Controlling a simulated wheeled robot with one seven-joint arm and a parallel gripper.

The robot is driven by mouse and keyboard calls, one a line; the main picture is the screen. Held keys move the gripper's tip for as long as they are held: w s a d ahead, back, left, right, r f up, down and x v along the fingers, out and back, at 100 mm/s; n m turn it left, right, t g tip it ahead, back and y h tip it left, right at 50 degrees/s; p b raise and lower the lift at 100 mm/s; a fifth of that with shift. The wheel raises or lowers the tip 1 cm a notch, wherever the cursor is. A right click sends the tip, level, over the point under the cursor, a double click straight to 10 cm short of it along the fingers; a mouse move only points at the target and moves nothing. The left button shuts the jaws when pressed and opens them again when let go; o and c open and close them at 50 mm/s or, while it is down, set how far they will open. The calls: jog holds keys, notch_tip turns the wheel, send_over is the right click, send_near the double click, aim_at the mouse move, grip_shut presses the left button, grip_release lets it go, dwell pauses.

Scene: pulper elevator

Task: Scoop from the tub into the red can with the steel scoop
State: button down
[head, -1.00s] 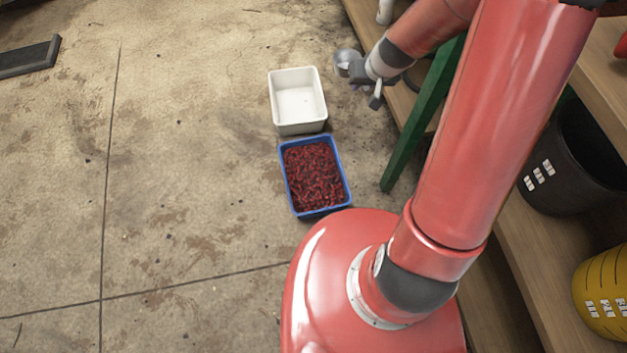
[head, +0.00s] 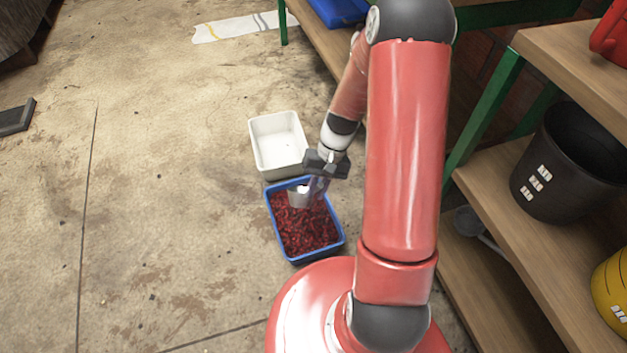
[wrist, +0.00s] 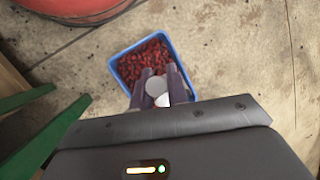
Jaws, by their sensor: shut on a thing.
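My gripper (head: 318,182) is shut on the steel scoop (head: 298,197) above the far end of the blue tub (head: 332,246). The tub stands on the floor and holds dark red, berry-like pieces (head: 305,228). I cannot tell whether the scoop touches them. In the wrist view, my fingers (wrist: 160,90) and the pale scoop (wrist: 157,87) cover the tub's near end, and the tub's blue rim (wrist: 113,58) shows around the red pieces. A red container (head: 611,40) on the upper right shelf is cut off by the picture edge; I cannot tell if it is the can.
An empty white tub (head: 259,146) stands just behind the blue one. Wooden shelves (head: 490,262) on green legs at right carry a black bucket (head: 545,190), a yellow container (head: 612,285) and a grey metal utensil (head: 468,221). The floor at left is mostly clear.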

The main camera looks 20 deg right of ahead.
notch_tip(320, 180, down, 16)
jog(key=b, duration=1.1)
dwell(1.4)
